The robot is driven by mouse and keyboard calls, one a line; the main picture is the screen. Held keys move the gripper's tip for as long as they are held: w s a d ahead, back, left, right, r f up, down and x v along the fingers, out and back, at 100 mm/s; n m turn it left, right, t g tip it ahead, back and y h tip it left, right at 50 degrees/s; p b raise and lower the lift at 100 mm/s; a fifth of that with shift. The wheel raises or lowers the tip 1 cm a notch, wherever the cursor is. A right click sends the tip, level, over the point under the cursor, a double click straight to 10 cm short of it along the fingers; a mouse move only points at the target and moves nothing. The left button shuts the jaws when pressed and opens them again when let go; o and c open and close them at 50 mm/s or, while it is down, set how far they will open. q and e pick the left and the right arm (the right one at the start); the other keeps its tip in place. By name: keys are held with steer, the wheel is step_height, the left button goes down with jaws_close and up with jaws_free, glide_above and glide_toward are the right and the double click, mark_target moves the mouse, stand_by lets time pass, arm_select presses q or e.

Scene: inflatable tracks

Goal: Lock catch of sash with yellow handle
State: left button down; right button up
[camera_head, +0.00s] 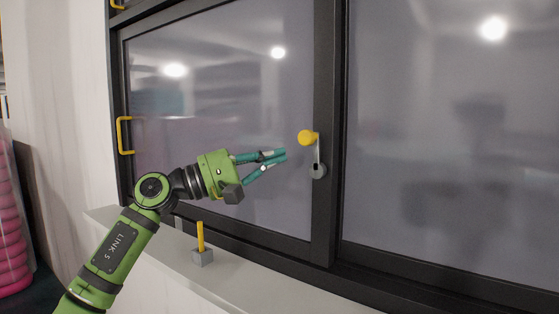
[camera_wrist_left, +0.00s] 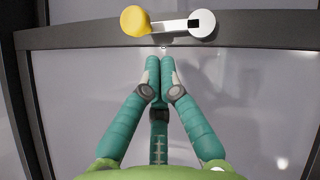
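The dark-framed sash (camera_head: 323,215) has a yellow bar handle (camera_head: 125,135) on its left edge. Its catch is on the right upright: a yellow knob (camera_head: 308,138) on a pale lever, with a round grey pivot (camera_head: 318,171) below. In the left wrist view the knob (camera_wrist_left: 134,21) is at the left and the pivot (camera_wrist_left: 202,23) at the right, both beyond my fingertips. My left gripper (camera_head: 284,155) is just left of the catch, apart from it. Its teal fingers (camera_wrist_left: 160,62) are together with nothing between them. My right gripper is not in view.
A grey block with an upright yellow handle (camera_head: 200,236) stands on the pale sill (camera_head: 255,278) below my left gripper. A second dark-framed pane (camera_head: 450,150) is at the right. Pink inflated rings (camera_head: 10,230) stand at the far left.

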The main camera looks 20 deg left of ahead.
arm_select(q)
steer(key=f+b+v, duration=0.1)
steer(key=b+v, duration=0.2)
steer(key=v, duration=0.7)
steer(key=shift+w+a, duration=0.2)
steer(key=shift+a, duration=0.05)
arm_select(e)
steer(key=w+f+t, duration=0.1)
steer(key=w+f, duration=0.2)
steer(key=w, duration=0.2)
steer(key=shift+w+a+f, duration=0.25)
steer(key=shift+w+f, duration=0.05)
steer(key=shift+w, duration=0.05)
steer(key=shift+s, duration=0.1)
